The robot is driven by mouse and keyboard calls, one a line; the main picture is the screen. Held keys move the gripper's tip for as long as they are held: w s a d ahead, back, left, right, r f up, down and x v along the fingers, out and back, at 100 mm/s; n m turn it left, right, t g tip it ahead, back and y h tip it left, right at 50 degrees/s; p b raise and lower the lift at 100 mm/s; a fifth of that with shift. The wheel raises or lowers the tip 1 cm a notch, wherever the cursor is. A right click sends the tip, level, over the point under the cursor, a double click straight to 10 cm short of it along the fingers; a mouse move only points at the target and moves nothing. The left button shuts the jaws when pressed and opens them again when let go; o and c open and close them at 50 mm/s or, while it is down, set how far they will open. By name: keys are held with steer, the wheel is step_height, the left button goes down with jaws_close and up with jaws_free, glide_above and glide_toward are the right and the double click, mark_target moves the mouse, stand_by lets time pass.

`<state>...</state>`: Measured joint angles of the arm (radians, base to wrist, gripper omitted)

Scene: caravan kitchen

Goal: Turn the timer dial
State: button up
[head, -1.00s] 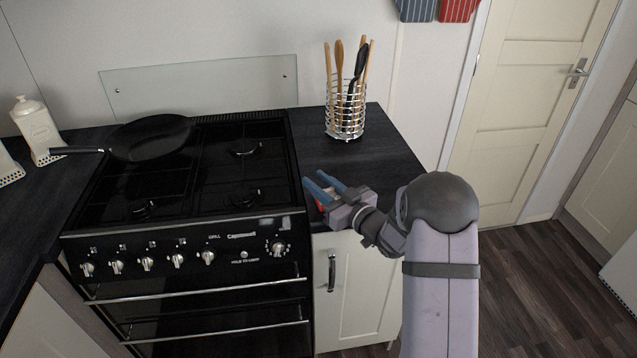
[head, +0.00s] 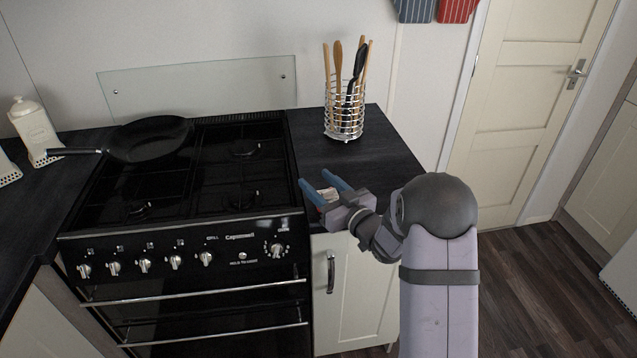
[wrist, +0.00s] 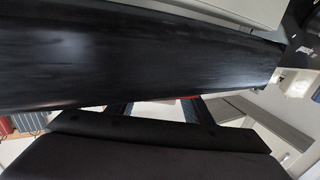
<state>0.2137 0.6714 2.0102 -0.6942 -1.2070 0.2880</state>
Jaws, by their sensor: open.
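In the head view, the timer dial (head: 277,250) is the round silver knob at the right end of the black stove's front panel, with white markings around it. My gripper (head: 321,183) has two blue fingers, spread apart and empty. It is up and to the right of the dial, near the front edge of the dark worktop, and does not touch the dial. The wrist view shows mostly the dark worktop (wrist: 130,50) and a dark part of my gripper; the dial cannot be made out there.
Several other knobs (head: 145,264) line the stove panel to the left. Oven handles (head: 200,287) stick out below. A black pan (head: 150,138) rests on the hob, its handle pointing left. A wire utensil holder (head: 344,122) stands on the worktop behind my gripper. A cupboard handle (head: 331,272) is below it.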

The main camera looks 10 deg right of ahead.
mark_target(328, 192)
steer(key=shift+b+v, duration=0.7)
steer(key=shift+v, duration=2.9)
steer(key=shift+w+f+b, duration=0.1)
steer(key=shift+f+b, duration=0.05)
steer(key=shift+b, duration=1.05)
steer(key=shift+w+a+r, duration=0.25)
steer(key=shift+w, duration=0.2)
steer(key=shift+p+x, duration=0.8)
steer(key=shift+x, duration=2.35)
steer(key=shift+f, duration=0.1)
steer(key=shift+c, duration=0.7)
steer(key=c, duration=0.9)
